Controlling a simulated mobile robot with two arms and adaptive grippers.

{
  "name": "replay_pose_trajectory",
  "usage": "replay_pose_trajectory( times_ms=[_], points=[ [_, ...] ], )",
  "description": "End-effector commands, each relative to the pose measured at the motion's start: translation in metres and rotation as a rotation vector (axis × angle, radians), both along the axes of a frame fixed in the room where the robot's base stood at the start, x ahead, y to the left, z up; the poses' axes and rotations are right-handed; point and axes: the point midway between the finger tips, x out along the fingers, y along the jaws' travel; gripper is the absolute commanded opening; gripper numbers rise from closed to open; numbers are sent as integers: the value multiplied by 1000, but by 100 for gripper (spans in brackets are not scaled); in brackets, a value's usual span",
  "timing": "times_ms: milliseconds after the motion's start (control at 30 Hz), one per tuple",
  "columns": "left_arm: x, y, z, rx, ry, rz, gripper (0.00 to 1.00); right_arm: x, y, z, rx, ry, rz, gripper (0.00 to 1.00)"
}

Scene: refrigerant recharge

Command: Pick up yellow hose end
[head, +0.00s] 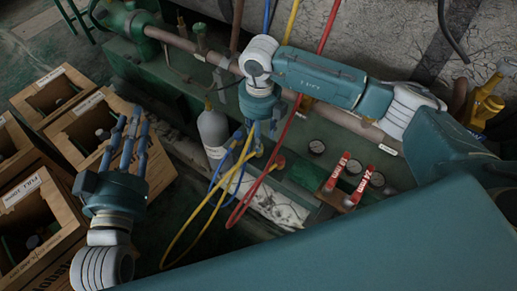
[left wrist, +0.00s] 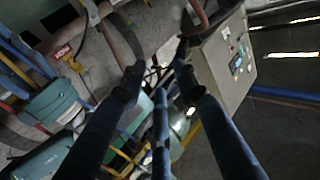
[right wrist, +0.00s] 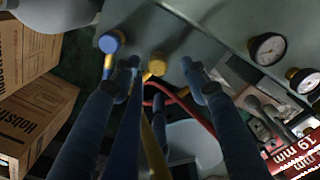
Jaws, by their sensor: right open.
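The yellow hose (head: 188,222) hangs in a loop in front of the green machine. Its yellow end (right wrist: 154,66) sits at the machine's panel, between my right fingertips in the right wrist view. My right gripper (right wrist: 160,66) is open and points at this end; I cannot tell whether a finger touches it. In the head view the right gripper (head: 264,132) reaches down over the hose tops and partly hides them. The blue hose end (right wrist: 111,42) is just left of the yellow one. My left gripper (head: 130,122) is open and empty above the crates.
The red hose (head: 262,172) hangs close to the right of the yellow one. A grey cylinder (head: 213,132) stands left of the hoses. Gauges (head: 317,147) and red-labelled wrenches (head: 361,183) are at the right. Wooden crates (head: 150,168) fill the left side.

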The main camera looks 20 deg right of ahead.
Motion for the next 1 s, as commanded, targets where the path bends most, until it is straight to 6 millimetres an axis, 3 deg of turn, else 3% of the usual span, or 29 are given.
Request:
replay_pose_trajectory(
  times_ms=[500, 867, 1000],
  points=[
    [-17, -7, 89, -107, -397, -23, 30, -2, 4, -47, 1, 0, 1, 45],
    [-21, -7, 99, -119, -439, -26, 30, -2, 4, -50, 1, 0, 1, 45],
    [-21, -7, 99, -118, -439, -26, 30, -2, 4, -50, 1, 0, 1, 19]
  ],
)
